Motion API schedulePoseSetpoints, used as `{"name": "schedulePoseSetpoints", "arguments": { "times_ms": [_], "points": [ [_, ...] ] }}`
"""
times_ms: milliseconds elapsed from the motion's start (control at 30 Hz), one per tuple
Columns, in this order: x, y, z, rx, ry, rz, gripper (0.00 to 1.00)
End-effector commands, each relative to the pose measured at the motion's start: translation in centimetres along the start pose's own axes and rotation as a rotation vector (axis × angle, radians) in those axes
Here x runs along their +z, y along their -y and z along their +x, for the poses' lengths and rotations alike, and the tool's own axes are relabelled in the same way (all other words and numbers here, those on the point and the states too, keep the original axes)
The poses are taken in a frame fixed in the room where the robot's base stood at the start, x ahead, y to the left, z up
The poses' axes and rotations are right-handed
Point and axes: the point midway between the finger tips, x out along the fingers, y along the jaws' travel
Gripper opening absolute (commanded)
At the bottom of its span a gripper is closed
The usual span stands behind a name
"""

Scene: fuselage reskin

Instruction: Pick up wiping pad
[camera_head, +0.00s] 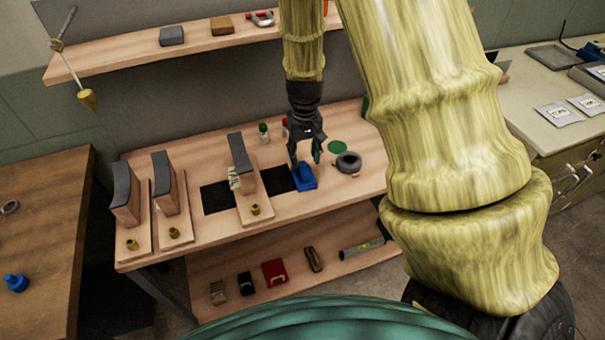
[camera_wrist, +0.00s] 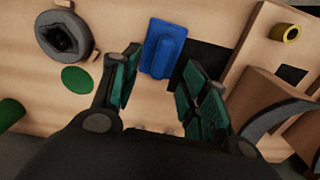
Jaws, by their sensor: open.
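The wiping pad looks to be the blue rectangular piece with a raised grip (camera_head: 306,178) on the wooden workbench. In the wrist view the blue pad (camera_wrist: 164,48) lies flat just beyond and between my fingertips. My gripper (camera_head: 305,160) points down over the bench at the pad. In the wrist view my gripper (camera_wrist: 158,80) has its two green-padded fingers spread apart with nothing between them. I cannot tell from the head view whether a finger touches the pad.
A dark grey ring-shaped roll (camera_head: 348,162) and a green disc (camera_head: 337,147) lie right of the pad. A curved-top wooden block on a board (camera_head: 243,163) stands to its left, beside black squares (camera_head: 217,197). Small bottles (camera_head: 264,132) stand behind. A lower shelf holds several items.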

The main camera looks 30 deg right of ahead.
Motion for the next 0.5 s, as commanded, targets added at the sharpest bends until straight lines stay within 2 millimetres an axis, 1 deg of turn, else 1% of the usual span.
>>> {"name": "schedulePoseSetpoints", "arguments": {
  "times_ms": [267, 500],
  "points": [
    [0.0, 0.1, 1.1, 0.0, 0.001, -0.001, 0.45],
    [-0.1, 0.4, 3.4, 0.0, 0.001, -0.003, 0.45]
  ]
}}
